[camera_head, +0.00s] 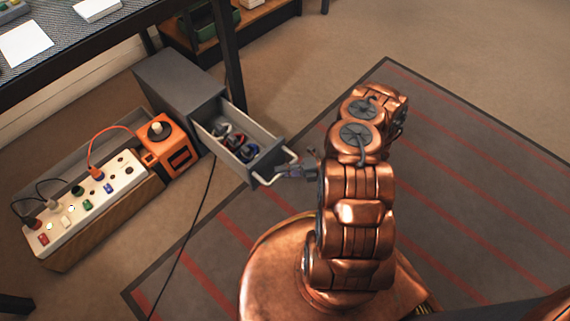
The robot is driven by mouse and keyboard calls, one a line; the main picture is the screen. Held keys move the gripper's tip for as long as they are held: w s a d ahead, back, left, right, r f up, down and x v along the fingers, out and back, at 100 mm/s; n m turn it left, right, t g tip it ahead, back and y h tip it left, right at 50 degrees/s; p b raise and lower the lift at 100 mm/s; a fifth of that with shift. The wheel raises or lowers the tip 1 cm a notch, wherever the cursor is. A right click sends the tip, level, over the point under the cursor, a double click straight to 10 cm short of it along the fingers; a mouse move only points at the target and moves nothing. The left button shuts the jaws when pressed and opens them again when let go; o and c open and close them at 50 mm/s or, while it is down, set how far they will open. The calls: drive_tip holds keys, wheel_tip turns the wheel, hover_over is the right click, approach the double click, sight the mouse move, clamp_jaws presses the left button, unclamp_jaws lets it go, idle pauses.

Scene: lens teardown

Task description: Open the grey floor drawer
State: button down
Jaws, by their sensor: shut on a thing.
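The grey floor drawer (273,164) is pulled well out of its grey cabinet (172,82), which stands on the floor under the table. Several small items in red, blue and white (238,145) lie inside the drawer. A pale bar handle (266,182) is on the drawer's front. My gripper (287,173) is at the handle and shut on it; the fingertips are small and partly hard to make out. My copper-coloured arm reaches to the handle from the right.
A black cable (188,229) runs along the floor. A table leg (228,60) stands behind the drawer. The striped rug (470,150) is clear at right.

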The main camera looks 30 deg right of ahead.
drive_tip(key=shift+s+a, duration=0.1)
drive_tip(key=shift+s, duration=0.45)
drive_tip(key=c, duration=1.1)
unclamp_jaws()
drive_tip(key=shift+w, duration=0.1)
drive_tip(key=shift+d, duration=0.25)
drive_tip(key=v, duration=1.2)
drive_tip(key=shift+a+r, duration=0.1)
